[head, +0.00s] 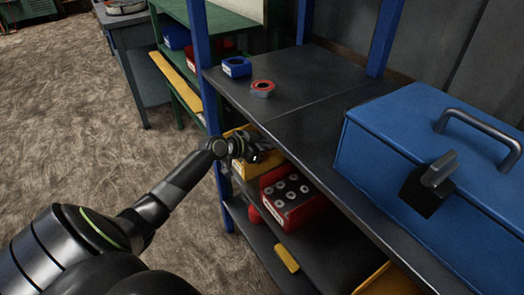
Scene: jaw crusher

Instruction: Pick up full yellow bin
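A yellow bin (247,184) stands on the shelf below the dark top of the blue-posted rack, left of a red bin. My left arm reaches in from the left, and my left gripper (262,156) is over this yellow bin, covering much of it. The gripper is small and dark here; I cannot tell whether its fingers are open, shut or touching the bin. The bin's contents are hidden. Part of another yellow bin (388,281) shows at the bottom edge; its contents are not clear. My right gripper is not in view.
The red bin (316,208) holds several ringed metal parts. The shelf top (290,112) overhangs the bins and carries a large blue toolbox (430,150), a blue part (236,67) and a red-topped nut (263,88). A blue post (207,85) stands close to my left gripper. Open floor lies left.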

